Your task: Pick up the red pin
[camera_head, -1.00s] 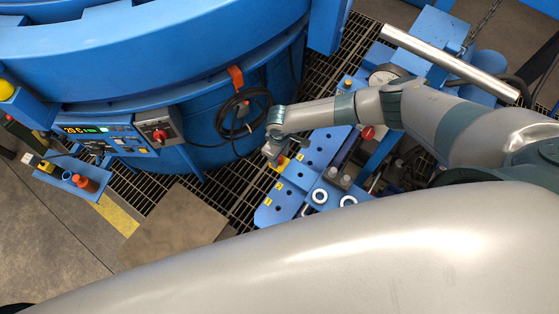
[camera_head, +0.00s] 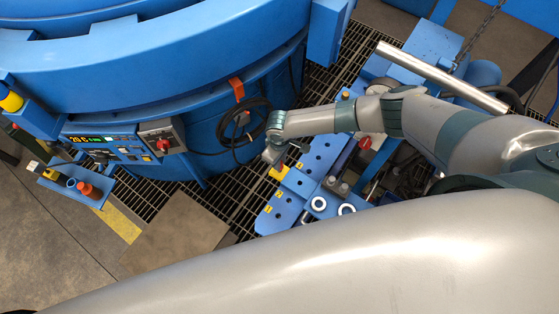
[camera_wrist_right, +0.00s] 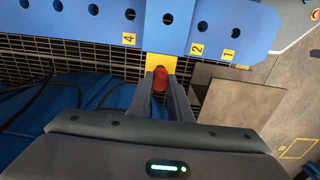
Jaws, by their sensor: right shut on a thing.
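The red pin (camera_wrist_right: 160,79) shows between the fingers of my right gripper (camera_wrist_right: 163,84) in the right wrist view. The gripper is shut on it, and the fingers hide its sides. A yellow block (camera_wrist_right: 160,64) lies just behind the pin, on the edge of the blue board with holes (camera_wrist_right: 220,15). I cannot tell whether the pin touches the block. In the head view my right gripper (camera_head: 273,156) is by the left edge of the blue board (camera_head: 287,207), close to the yellow block (camera_head: 278,172). The pin is not clear there. My left gripper is out of view.
The big blue furnace (camera_head: 150,60) with a hanging black cable (camera_head: 243,125) stands left of my right gripper. A control panel (camera_head: 100,145) is on its front. Two white rings (camera_head: 318,203) lie on the board. Floor grating (camera_head: 240,205) runs between.

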